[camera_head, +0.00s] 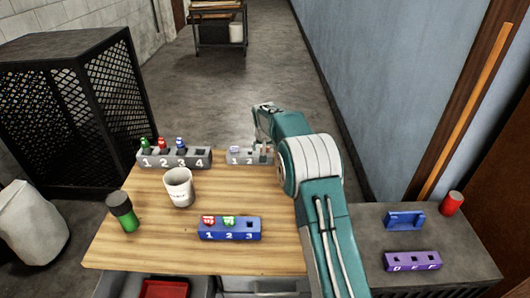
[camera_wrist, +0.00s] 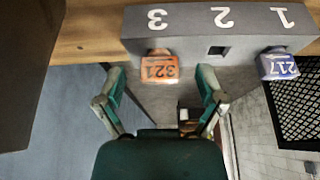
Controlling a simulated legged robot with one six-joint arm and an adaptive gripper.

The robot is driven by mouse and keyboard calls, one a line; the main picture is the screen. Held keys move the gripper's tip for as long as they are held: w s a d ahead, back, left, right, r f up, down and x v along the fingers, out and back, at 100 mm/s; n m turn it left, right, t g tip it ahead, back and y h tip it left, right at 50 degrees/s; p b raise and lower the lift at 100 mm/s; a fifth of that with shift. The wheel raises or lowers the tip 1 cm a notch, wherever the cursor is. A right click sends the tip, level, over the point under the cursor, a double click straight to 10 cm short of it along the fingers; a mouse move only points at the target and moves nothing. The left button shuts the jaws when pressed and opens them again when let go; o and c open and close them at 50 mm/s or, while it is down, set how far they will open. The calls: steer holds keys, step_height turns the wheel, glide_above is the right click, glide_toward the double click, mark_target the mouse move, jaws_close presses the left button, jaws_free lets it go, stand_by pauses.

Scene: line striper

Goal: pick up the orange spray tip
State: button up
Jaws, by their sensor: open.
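The orange spray tip (camera_wrist: 160,67), marked 321, sits in slot 3 of a grey block (camera_wrist: 185,25), which appears upside down in the wrist view. My gripper (camera_wrist: 161,88) is open, its fingers spread to either side below the tip in the picture, with nothing held. I cannot tell the exact gap between fingers and tip. In the head view my gripper (camera_head: 263,147) is at the right end of the small grey block (camera_head: 236,161) and hides the orange tip.
A blue-violet tip (camera_wrist: 277,66) marked 217 sits in slot 1; slot 2 is empty. A blue wall is at right.

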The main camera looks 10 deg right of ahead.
steer(key=shift+w+a+f, duration=0.1)
steer(key=shift+w+f, duration=0.05)
steer(key=shift+f, duration=0.1)
steer(key=c, duration=1)
steer(key=shift+c, duration=0.2)
